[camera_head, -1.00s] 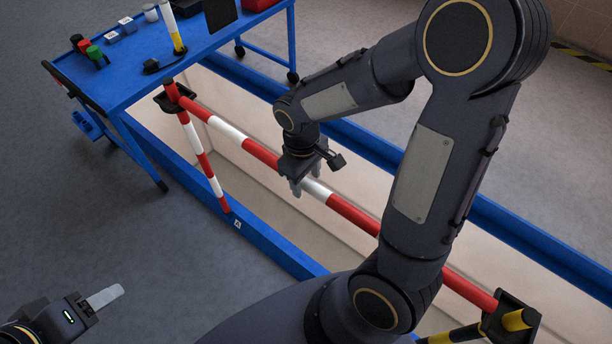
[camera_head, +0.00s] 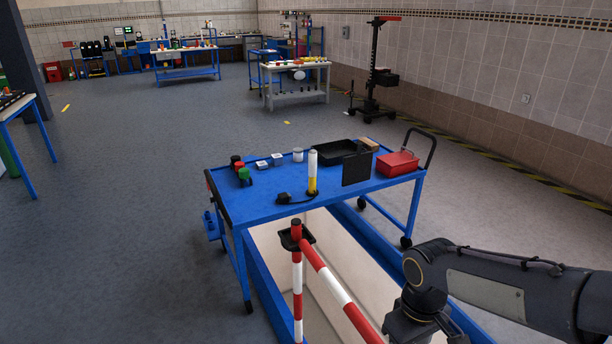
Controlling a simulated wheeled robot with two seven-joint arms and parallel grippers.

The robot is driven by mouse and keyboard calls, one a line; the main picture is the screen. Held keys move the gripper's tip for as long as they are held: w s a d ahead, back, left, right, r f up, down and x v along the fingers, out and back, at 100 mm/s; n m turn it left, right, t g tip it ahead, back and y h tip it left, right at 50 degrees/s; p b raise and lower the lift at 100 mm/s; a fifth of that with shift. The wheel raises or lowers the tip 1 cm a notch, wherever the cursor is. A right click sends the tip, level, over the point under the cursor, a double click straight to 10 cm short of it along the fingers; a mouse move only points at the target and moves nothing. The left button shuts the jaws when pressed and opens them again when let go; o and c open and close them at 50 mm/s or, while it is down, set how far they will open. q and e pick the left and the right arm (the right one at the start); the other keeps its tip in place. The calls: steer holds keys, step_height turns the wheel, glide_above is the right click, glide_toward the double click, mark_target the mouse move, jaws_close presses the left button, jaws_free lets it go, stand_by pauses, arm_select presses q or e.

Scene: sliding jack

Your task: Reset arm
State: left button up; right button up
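My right arm comes in from the right edge and bends down at the wrist. The body of my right gripper (camera_head: 408,326) is at the bottom edge, beside the red-and-white striped bar (camera_head: 340,292). Its fingers are cut off by the frame, so I cannot tell if they are open or shut. My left gripper is out of view. The bar runs from a dark bracket on a red-and-white post (camera_head: 297,285) toward the bottom of the picture, over a pit (camera_head: 328,262) with blue edges.
A blue wheeled cart (camera_head: 270,208) stands across the pit's far end. It carries a red bin (camera_head: 397,164), a black tray (camera_head: 334,152), a white-and-yellow cylinder (camera_head: 312,172) and small items. Workbenches (camera_head: 187,65) stand farther back.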

steer(key=s+r+m+t+y, duration=0.3)
steer(key=s+r+m+t, duration=0.2)
steer(key=s, duration=0.7)
steer(key=shift+a+m+t+y, duration=0.4)
steer(key=shift+m+t, duration=0.1)
steer(key=shift+t, duration=0.1)
steer(key=shift+r, duration=0.1)
